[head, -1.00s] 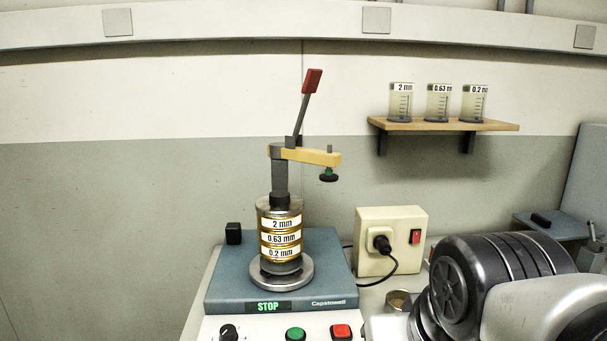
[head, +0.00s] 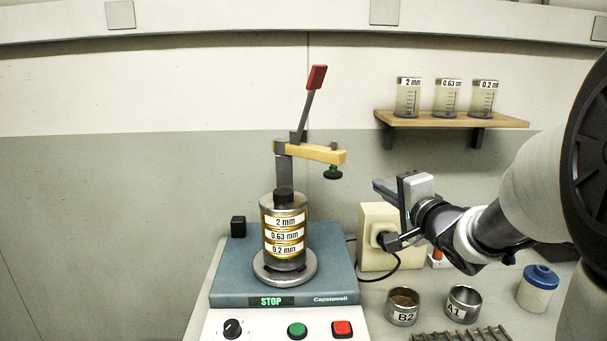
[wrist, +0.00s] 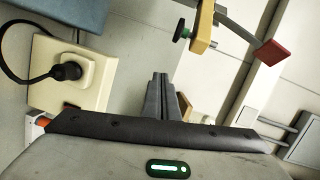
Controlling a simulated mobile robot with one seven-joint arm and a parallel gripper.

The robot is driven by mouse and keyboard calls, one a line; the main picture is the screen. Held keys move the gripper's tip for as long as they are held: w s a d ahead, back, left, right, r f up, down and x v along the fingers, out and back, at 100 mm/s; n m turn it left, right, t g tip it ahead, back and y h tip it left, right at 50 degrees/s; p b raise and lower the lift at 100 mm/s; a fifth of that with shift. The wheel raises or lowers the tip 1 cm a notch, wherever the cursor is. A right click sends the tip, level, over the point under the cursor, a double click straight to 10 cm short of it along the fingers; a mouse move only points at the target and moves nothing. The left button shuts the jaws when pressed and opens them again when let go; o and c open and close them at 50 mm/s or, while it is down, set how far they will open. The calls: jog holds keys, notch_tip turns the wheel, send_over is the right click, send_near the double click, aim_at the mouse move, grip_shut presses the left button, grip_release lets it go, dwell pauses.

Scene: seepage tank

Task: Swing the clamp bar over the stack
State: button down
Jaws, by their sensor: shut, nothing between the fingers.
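The yellow clamp bar (head: 318,152) sits on top of a grey post behind the sieve stack and points to the right, beside the stack rather than over it. A dark pad with a green centre (head: 333,171) hangs under its free end. A lever with a red handle (head: 317,77) stands up, tilted right. The sieve stack (head: 284,227), labelled 2 mm, 0.63 mm and 0.2 mm, stands upright on the shaker's round plate. My gripper (head: 382,188) is shut and empty, right of the clamp bar and lower. In the wrist view the bar (wrist: 203,28) is above my fingers (wrist: 160,90).
The blue shaker (head: 225,278) shows STOP. A cream socket box (head: 375,262) with a plug and cable stands behind my gripper. Cups labelled B2 (head: 402,306) and A1 (head: 462,303) and a blue-lidded jar (head: 538,288) stand at right. A wall shelf (head: 450,120) holds three beakers.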

jog(key=w+a+m+y+b, duration=0.1)
jog(key=w+a+b, duration=0.2)
jog(key=w+a, duration=0.2)
jog(key=shift+w+a+t+y, duration=0.3)
jog(key=shift+w+a+y, duration=0.1)
jog(key=shift+w, duration=0.65)
jog(key=shift+s+a+r, duration=0.1)
jog(key=shift+a, duration=0.05)
